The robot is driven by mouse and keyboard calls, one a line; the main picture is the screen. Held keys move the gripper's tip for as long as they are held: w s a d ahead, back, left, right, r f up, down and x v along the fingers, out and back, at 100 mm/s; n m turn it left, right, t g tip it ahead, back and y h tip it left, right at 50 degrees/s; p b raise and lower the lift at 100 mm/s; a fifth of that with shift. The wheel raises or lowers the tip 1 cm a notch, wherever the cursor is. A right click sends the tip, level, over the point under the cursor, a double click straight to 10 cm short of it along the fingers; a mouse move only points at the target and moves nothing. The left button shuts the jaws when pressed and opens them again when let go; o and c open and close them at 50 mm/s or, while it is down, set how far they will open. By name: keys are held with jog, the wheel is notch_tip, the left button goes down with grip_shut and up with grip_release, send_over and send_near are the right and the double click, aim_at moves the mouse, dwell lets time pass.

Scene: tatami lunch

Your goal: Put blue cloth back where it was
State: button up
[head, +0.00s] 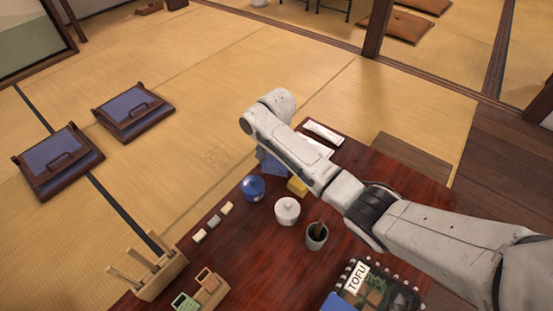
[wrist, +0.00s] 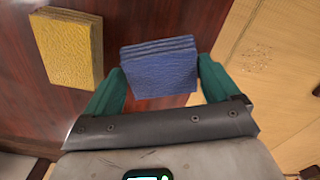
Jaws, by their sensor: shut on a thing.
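The blue cloth (wrist: 160,68) is a folded, layered square between the two green fingers of my gripper (wrist: 160,88) in the wrist view. My gripper is shut on it. In the head view the cloth (head: 272,166) shows partly beside my arm, near the table's far left edge. My arm hides the fingers there. A folded yellow cloth (wrist: 70,48) lies on the dark red table left of the blue one in the wrist view; it also shows in the head view (head: 297,187). I cannot tell whether the blue cloth touches the table.
A blue lidded pot (head: 253,188), a white lidded pot (head: 287,211) and a dark cup (head: 317,236) stand close by on the table (head: 262,262). Small blocks (head: 213,221) lie along the left edge. A white towel roll (head: 323,133) lies at the far end.

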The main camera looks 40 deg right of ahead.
aim_at(276, 162)
jog(key=o, duration=0.7)
jog(key=shift+o, duration=0.2)
notch_tip(276, 162, up, 12)
jog(key=p, duration=0.6)
jog(key=shift+p, duration=0.35)
jog(key=shift+r, duration=0.1)
